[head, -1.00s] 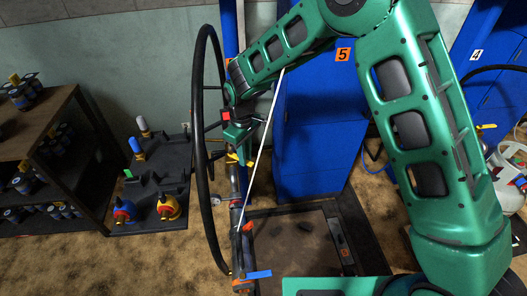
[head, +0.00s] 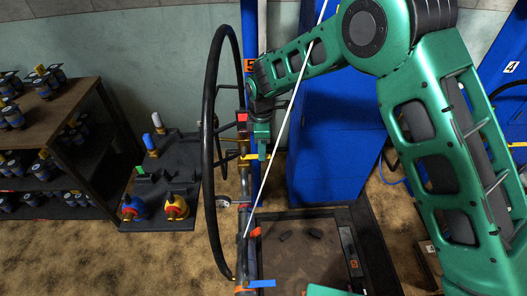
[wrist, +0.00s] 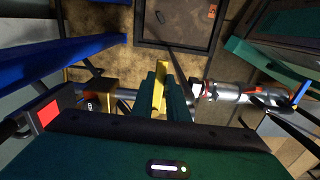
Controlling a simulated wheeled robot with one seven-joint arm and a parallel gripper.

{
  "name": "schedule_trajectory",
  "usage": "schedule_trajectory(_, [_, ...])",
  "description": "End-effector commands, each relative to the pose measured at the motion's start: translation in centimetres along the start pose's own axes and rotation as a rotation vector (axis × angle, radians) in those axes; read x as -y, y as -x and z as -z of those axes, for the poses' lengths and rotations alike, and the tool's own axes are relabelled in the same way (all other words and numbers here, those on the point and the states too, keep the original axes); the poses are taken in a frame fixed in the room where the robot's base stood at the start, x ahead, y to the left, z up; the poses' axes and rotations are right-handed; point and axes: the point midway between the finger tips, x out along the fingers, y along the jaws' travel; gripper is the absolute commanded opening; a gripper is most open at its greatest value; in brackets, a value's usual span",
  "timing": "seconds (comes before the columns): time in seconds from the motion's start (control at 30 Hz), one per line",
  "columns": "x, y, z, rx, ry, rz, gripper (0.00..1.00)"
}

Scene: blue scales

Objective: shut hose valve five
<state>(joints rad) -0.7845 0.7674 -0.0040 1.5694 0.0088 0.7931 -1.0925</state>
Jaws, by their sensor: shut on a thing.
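The yellow valve lever (head: 250,157) shows at the upright pipe (head: 245,180) in the head view, roughly level and crossing toward my gripper. My gripper (head: 262,150) points down beside the pipe. In the wrist view my gripper (wrist: 167,95) is shut on the yellow lever (wrist: 159,88), which stands out between the dark green fingers. A brass-coloured block (wrist: 96,94) sits on the pipe left of the fingers. An orange plate with a 5 (head: 249,66) is partly hidden by my arm.
A thin white rod (head: 285,125) slants past my gripper. A blue cabinet (head: 335,150) stands behind at right. A dark platform scale (head: 300,260) lies below.

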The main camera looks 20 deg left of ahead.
Motion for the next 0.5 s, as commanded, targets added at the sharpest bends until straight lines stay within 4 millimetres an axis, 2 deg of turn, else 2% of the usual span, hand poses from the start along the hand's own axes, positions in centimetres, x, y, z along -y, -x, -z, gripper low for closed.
schedule_trajectory(0.5, [0.16,0.04,0.59,0.003,0.043,0.006,0.0])
